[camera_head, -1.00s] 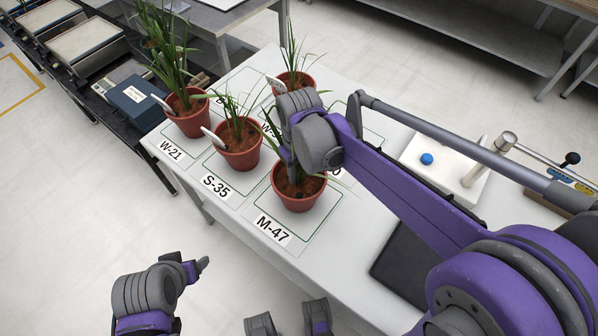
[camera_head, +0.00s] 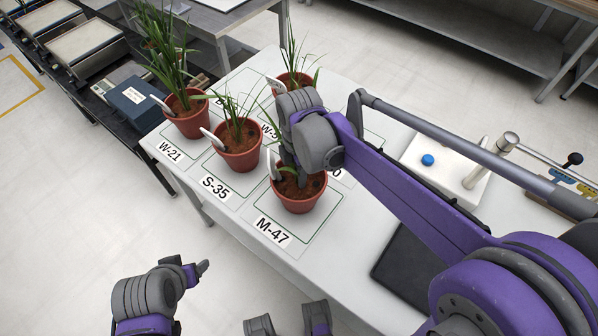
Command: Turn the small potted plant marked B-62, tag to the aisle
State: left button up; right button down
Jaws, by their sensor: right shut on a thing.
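My right gripper (camera_head: 290,160) is at the terracotta pot (camera_head: 299,199) on the M-47 square, shut on it; the arm's wrist covers most of this plant, and the fingers' exact hold is partly hidden. A white tag (camera_head: 273,166) stands at the pot's left side, its writing unreadable. The pot stands upright on the table.
Other potted plants stand close by: the W-21 pot (camera_head: 187,118), the S-35 pot (camera_head: 238,153) and one behind (camera_head: 294,82). A white device with a blue knob (camera_head: 428,160) and a black pad (camera_head: 409,265) lie to the right. The table's front edge is near the M-47 square.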

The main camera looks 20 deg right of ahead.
jog(key=n, duration=1)
jog(key=shift+f, duration=0.2)
dwell(0.5)
jog(key=shift+c, duration=2.4)
grip_release()
notch_tip(320, 180, up, 11)
jog(key=shift+f+p, duration=0.1)
jog(key=shift+p, duration=0.55)
